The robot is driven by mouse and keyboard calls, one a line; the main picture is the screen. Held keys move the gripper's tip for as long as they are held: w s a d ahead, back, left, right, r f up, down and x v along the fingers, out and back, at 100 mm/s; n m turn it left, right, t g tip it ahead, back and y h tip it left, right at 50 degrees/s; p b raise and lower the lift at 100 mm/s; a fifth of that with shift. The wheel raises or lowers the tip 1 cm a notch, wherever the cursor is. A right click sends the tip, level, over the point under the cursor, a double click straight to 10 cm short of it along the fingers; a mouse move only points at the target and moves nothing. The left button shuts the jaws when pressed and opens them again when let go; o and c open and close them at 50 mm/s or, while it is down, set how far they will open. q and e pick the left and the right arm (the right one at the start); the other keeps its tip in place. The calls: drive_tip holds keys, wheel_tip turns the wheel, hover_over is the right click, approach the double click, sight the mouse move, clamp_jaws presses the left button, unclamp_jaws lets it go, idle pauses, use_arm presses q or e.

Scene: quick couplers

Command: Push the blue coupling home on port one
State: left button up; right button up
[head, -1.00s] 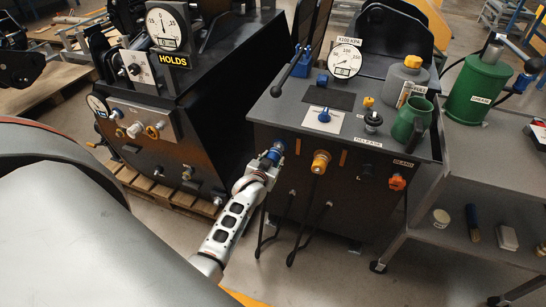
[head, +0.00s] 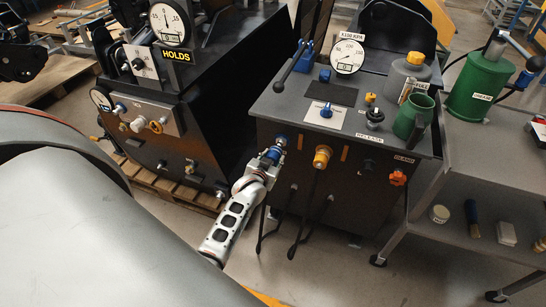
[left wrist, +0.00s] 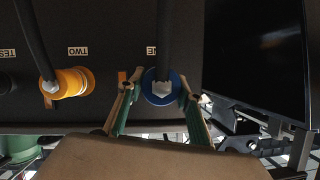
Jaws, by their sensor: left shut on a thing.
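The blue coupling (head: 271,154) is at the left end of the dark bench's front panel, at a blue-ringed port (head: 281,141). My left gripper (head: 265,160) is shut on it from the front. In the left wrist view the blue coupling (left wrist: 162,94) lies between the two fingers of the left gripper (left wrist: 158,112), with a black hose running from it. The label beside it is partly hidden by the hose. I cannot tell whether the coupling is fully seated. My right gripper is not in view.
A yellow coupling (head: 322,156) with a hose sits on the neighbouring port. An orange knob (head: 397,178) is further right. A gauge (head: 348,56), a grey can (head: 408,72) and a green jug (head: 413,118) stand on the bench top. A black cabinet (head: 225,90) stands close on the left.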

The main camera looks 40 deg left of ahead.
use_arm(q)
drive_tip(key=s+p, duration=0.1)
drive_tip(key=s+d+p, duration=0.1)
drive_tip(key=s, duration=0.1)
drive_tip(key=shift+s+r, duration=0.1)
drive_tip(key=shift+s, duration=0.15)
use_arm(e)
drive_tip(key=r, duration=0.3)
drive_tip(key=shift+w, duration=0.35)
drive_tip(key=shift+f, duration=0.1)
